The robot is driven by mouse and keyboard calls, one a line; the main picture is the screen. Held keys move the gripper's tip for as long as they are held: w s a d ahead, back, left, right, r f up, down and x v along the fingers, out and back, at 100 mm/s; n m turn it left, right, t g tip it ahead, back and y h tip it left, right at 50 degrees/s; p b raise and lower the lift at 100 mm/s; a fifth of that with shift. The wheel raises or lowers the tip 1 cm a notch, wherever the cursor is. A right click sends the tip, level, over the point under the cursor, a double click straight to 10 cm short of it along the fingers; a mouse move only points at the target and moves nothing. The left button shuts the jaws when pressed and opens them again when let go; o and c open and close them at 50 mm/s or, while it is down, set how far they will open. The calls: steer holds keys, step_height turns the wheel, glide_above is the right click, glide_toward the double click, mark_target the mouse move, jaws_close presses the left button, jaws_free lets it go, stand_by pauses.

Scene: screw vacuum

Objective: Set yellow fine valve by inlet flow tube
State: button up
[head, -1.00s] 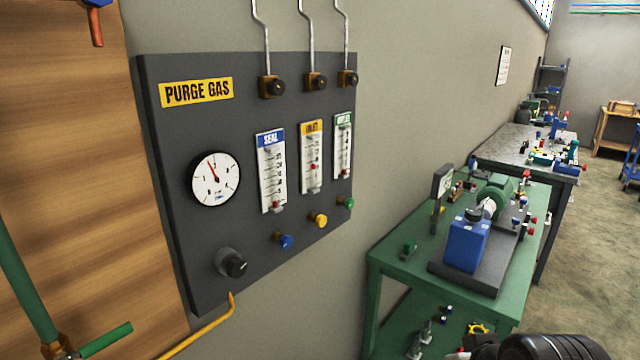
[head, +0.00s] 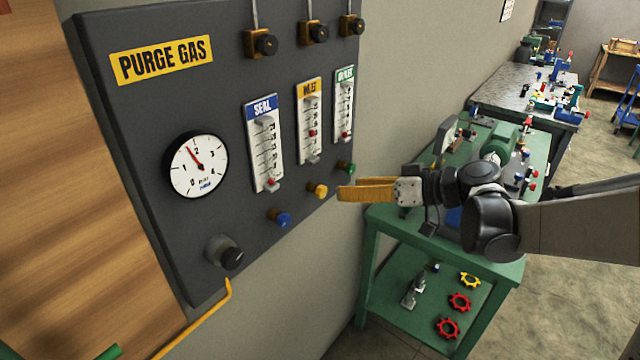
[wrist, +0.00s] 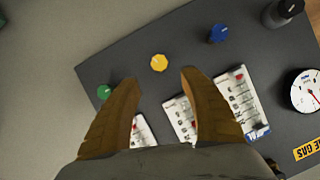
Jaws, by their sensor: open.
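The yellow fine valve (head: 317,190) is a small knob low on the dark purge gas panel, below the yellow-labelled inlet flow tube (head: 309,122). The inlet tube's red float (head: 312,133) sits around mid scale. My gripper (head: 352,192) reaches in from the right with its yellow-brown fingers pointing at the panel, just right of the yellow knob and apart from it. In the wrist view the gripper (wrist: 157,80) is open and empty, and the yellow valve (wrist: 159,63) shows just beyond and between the fingertips.
The blue knob (head: 279,218) and green knob (head: 346,168) flank the yellow one. The seal tube (head: 263,145) and outlet tube (head: 343,105) stand beside the inlet tube. A pressure gauge (head: 195,165) and black knob (head: 230,257) are at left. A green bench (head: 385,225) stands below my arm.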

mark_target(324, 190)
steer(key=b+x, duration=0.2)
steer(key=x, duration=0.7)
steer(key=shift+f, duration=0.1)
jaws_close()
